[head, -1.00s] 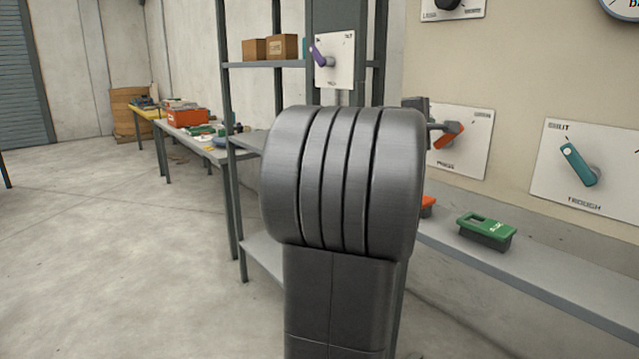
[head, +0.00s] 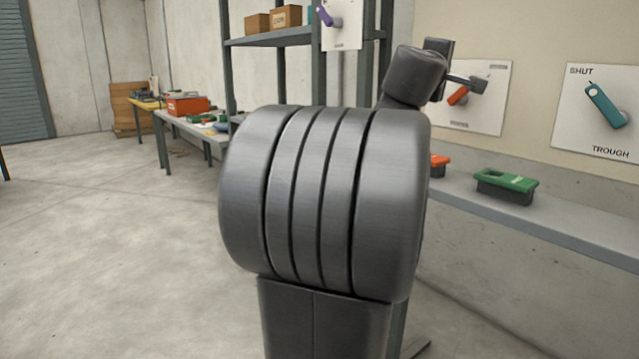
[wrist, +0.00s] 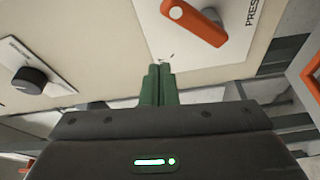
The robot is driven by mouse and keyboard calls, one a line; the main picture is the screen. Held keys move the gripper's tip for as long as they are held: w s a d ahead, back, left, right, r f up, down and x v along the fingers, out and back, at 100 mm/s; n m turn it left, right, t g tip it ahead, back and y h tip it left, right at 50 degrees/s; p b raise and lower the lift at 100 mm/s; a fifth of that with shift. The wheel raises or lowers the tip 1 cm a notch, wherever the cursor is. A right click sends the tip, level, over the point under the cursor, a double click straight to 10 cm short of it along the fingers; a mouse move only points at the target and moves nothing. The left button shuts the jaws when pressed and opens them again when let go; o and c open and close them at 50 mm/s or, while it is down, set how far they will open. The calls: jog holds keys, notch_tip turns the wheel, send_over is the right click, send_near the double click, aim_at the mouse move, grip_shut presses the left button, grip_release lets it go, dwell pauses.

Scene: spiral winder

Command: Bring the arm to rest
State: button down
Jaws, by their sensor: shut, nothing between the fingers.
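My gripper (wrist: 158,85) is shut and empty; its green fingers lie side by side in the wrist view. They point toward a white plate with an orange lever (wrist: 195,22), and the fingertips appear a little below the lever. Whether they touch the plate cannot be told. In the head view my arm fills the middle, and its far end reaches toward the same orange lever (head: 458,95) on the wall panel, partly covering it.
A teal lever (head: 605,105) on a plate marked shut and trough is to the right. Below, a ledge holds a green-topped block (head: 506,186) and an orange one (head: 439,165). A shelf rack (head: 280,40) with boxes stands behind my arm. Open floor lies left. A black knob (wrist: 30,80) shows in the wrist view.

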jog(key=f+b+v, duration=0.1)
jog(key=b+v, duration=0.1)
jog(key=v, duration=0.5)
jog(key=x, duration=0.1)
jog(key=p+x, duration=0.1)
jog(key=x, duration=0.2)
jog(key=shift+w+d+r+p, duration=0.15)
jog(key=shift+w+r+p, duration=0.2)
jog(key=shift+r, duration=0.1)
